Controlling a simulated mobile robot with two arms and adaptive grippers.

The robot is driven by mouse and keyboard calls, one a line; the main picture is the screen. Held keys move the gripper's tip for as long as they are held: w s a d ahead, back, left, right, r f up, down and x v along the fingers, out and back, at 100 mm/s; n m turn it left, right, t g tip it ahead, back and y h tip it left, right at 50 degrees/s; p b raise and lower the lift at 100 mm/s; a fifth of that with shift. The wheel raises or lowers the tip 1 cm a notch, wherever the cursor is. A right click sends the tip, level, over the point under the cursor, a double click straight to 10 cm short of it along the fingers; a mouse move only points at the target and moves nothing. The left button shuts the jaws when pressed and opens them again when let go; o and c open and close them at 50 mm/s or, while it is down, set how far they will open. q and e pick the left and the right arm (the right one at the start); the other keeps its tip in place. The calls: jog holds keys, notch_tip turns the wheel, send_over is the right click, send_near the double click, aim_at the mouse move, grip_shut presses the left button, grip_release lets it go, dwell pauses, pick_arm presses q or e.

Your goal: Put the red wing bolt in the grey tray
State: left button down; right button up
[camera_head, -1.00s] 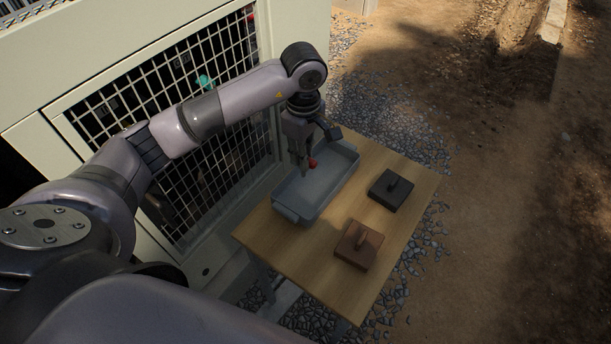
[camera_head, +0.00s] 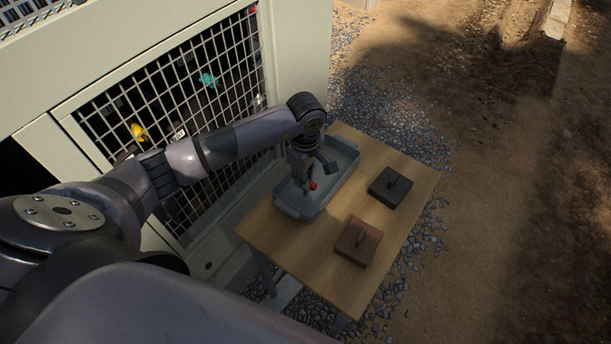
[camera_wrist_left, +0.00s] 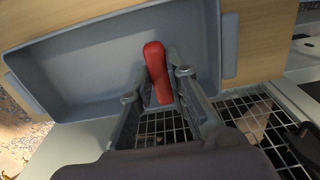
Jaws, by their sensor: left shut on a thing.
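The red wing bolt (camera_wrist_left: 157,70) is between the fingers of my left gripper (camera_wrist_left: 158,90) in the left wrist view. The tray's rim and floor also show in the left wrist view (camera_wrist_left: 85,62). I cannot tell whether the bolt touches the tray floor. My right gripper is not in view.
The tray stands on a wooden table (camera_head: 290,250). A cabinet with a metal grille (camera_head: 215,110) rises close behind the table's left side.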

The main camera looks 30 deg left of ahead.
pick_arm(q)
jog(key=shift+f, duration=0.2)
jog(key=c, duration=1.5)
grip_release()
jog(key=shift+c, duration=0.2)
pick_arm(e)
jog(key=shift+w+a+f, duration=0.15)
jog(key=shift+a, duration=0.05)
pick_arm(q)
jog(key=shift+r, duration=0.1)
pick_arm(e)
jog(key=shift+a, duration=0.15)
pick_arm(q)
jog(key=shift+r, duration=0.15)
notch_tip(320, 180, up, 12)
jog(key=b, duration=0.3)
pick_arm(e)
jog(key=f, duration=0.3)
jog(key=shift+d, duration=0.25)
